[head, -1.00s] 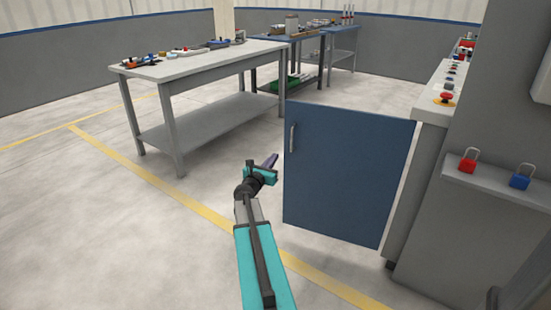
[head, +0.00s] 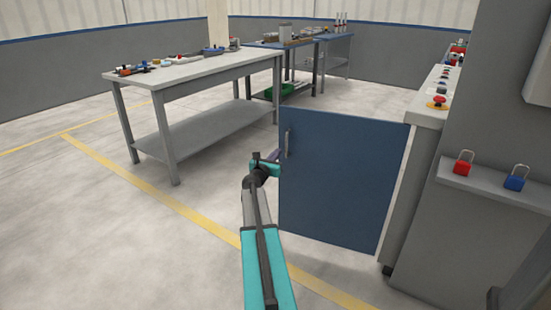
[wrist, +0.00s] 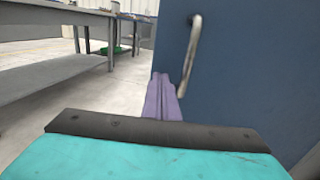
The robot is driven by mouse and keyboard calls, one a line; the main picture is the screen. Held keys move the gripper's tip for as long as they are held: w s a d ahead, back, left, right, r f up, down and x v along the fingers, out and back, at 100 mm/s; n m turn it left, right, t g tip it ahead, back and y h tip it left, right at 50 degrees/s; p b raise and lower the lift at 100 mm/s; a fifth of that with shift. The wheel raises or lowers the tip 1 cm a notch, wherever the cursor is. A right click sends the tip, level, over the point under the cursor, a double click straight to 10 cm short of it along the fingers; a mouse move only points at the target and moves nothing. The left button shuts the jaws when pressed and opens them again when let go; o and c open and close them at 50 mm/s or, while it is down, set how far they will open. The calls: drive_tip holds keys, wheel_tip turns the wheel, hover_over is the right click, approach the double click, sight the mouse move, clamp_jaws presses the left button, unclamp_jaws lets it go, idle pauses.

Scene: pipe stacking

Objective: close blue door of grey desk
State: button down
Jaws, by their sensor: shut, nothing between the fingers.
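The blue door (head: 340,180) stands wide open, swung out from the grey desk (head: 425,200) on the right. Its metal handle (head: 288,142) is near its free left edge. In the wrist view the handle (wrist: 189,55) shows on the blue face (wrist: 240,80). My gripper (head: 273,157) is at the door's free left edge, a little below handle height. Its purple fingers (wrist: 164,97) are together and empty, overlapping the door's edge in the picture. I cannot tell whether they touch it. In the head view the fingertips are partly cut off by the door's edge.
A grey workbench (head: 195,70) with tools stands at the left, and blue tables (head: 300,42) stand behind it. A red padlock (head: 463,164) and a blue padlock (head: 515,178) are on a ledge at the right.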

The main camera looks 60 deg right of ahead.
drive_tip(key=shift+x, duration=1.4)
